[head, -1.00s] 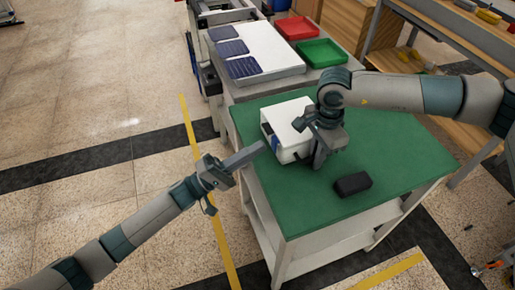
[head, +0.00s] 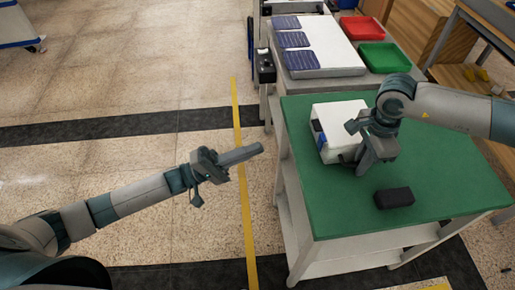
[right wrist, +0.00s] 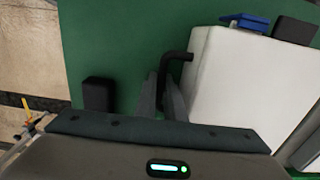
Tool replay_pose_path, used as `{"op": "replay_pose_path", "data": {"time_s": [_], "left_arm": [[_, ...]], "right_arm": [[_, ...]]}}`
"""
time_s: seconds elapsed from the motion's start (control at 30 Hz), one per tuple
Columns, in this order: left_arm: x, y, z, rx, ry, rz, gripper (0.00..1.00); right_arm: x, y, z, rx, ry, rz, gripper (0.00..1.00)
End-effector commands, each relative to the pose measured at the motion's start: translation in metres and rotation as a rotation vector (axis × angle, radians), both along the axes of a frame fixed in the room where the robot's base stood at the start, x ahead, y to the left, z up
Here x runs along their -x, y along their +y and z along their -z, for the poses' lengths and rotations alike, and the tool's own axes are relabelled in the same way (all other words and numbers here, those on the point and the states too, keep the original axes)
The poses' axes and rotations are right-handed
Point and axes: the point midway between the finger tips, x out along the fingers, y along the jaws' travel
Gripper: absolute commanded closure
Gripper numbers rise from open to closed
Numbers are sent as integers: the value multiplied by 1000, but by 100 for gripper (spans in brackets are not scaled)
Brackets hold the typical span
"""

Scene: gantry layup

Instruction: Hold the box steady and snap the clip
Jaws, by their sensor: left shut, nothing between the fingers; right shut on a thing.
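The white box (head: 343,112) stands on the green table top, and its white side fills the right of the right wrist view (right wrist: 245,80). My right gripper (head: 370,168) is beside the box's near right side. In the right wrist view its fingers (right wrist: 163,88) are shut on a black bent handle (right wrist: 178,57) at the box's side. A blue clip-like part (right wrist: 245,20) is at the box's edge, next to a dark block-shaped part (right wrist: 294,30). My left gripper (head: 252,154) is shut and empty, left of the table and apart from the box.
A loose black block (head: 394,197) lies on the green table top (head: 335,205), and also shows in the right wrist view (right wrist: 98,94). Behind are a white tray (head: 325,55) with dark blue pieces, a red bin (head: 362,28) and a green bin (head: 384,56). The near table top is mostly clear.

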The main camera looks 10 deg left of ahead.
Motion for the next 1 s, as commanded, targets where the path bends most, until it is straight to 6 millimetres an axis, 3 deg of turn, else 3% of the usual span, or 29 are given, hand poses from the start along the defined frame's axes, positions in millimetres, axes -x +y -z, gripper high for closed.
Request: {"op": "replay_pose_path", "data": {"time_s": [0.27,0.3,0.4,0.77,1.0], "left_arm": [[0,0,0,0,0,0,100],[0,0,0,0,0,0,100],[0,0,0,0,0,0,100],[0,0,0,0,0,0,100],[0,0,0,0,0,0,100]], "right_arm": [[0,0,0,0,-1,0,100],[0,0,0,0,-1,0,86],[0,0,0,0,-1,0,69],[0,0,-3,0,-1,0,69],[-1,0,-27,-1,-3,-1,69]]}}
